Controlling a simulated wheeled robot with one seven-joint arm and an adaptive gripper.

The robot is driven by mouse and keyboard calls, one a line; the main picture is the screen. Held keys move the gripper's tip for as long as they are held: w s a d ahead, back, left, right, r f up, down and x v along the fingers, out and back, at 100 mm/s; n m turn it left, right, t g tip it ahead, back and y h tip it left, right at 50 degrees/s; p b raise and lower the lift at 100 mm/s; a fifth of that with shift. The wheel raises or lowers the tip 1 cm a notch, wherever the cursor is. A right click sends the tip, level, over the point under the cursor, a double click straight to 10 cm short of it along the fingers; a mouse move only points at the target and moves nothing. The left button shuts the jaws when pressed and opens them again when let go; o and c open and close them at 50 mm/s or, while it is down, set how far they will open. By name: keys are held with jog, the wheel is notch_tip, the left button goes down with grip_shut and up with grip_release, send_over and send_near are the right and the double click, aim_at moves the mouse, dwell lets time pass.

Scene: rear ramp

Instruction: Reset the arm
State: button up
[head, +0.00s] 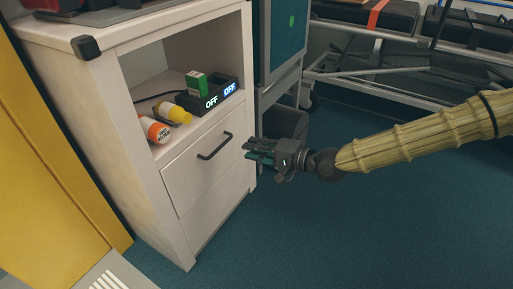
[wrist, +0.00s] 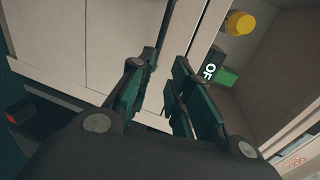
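My gripper (head: 249,151) is at the end of my arm, in front of the white cabinet's drawer and to the right of its dark handle (head: 215,147) in the head view. In the wrist view its two fingers (wrist: 165,62) stand apart, with pale cabinet panels behind them. I see nothing held between them. My arm reaches in from the right, in a tan ribbed cover.
The white cabinet (head: 115,110) has an open shelf holding an orange-and-white bottle (head: 154,130), a yellow bottle (head: 172,113), a green box (head: 196,85) and black units marked OFF (head: 222,97). A metal rack (head: 400,75) stands behind. Blue floor (head: 350,230) is clear in front.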

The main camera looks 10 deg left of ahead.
jog(key=s+d+f+n+g+h+p, duration=0.1)
jog(key=s+d+f+g+h+p, duration=0.2)
jog(key=s+f, duration=0.85)
jog(key=s+d+f+g+h+p, duration=0.1)
jog(key=s+d+f+h, duration=0.2)
jog(key=s+d+f, duration=0.75)
jog(key=s+d+f+n+g+h+p, duration=0.1)
jog(key=s+d+f+n+h+p, duration=0.1)
jog(key=s+d+f+h, duration=0.4)
jog(key=s+d+f+n+g+h+p, duration=0.1)
jog(key=s+d+f+n+g+h, duration=0.15)
jog(key=s+d, duration=0.65)
notch_tip(320, 180, up, 37)
jog(key=d+p, duration=0.1)
jog(key=p, duration=3.7)
jog(key=shift+w+d+r+m+t, duration=0.15)
jog(key=shift+w+r+m+t, duration=0.05)
jog(key=shift+w+m+t, duration=0.2)
